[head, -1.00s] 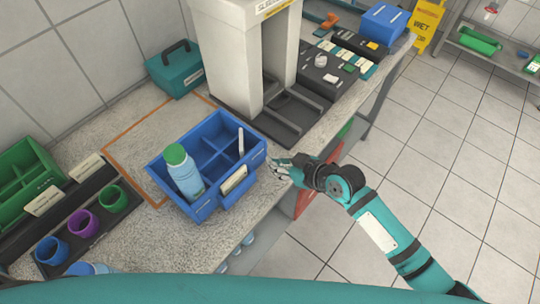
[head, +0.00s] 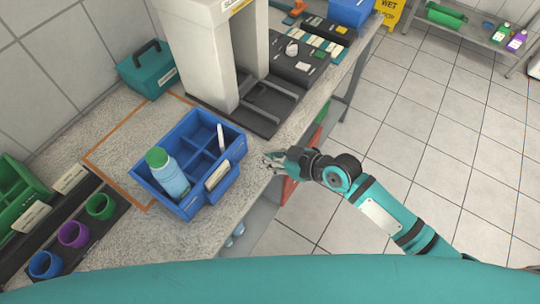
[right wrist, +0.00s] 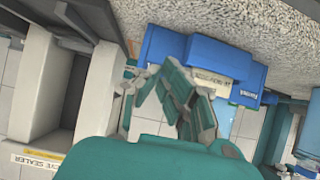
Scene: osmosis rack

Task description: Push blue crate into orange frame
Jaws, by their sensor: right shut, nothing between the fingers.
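The blue crate (head: 188,205) stands upright on the speckled counter, with a green-capped bottle (head: 172,180) and a pale upright stick in its compartments. The orange frame (head: 118,131) is a thin outline on the counter; the crate covers its near right part, and its front portion sticks out towards the counter edge. My right gripper (head: 270,161) is shut and empty, just right of the crate near the counter edge, with a small gap between them. In the right wrist view the crate (right wrist: 226,53) shows beyond the fingers (right wrist: 177,95). My left gripper is not in view.
A grey sealer machine (head: 205,45) stands behind and right of the crate. A teal toolbox (head: 147,72) stands by the wall. A dark rack with coloured cups (head: 73,234) is at the left. The counter inside the frame left of the crate is clear.

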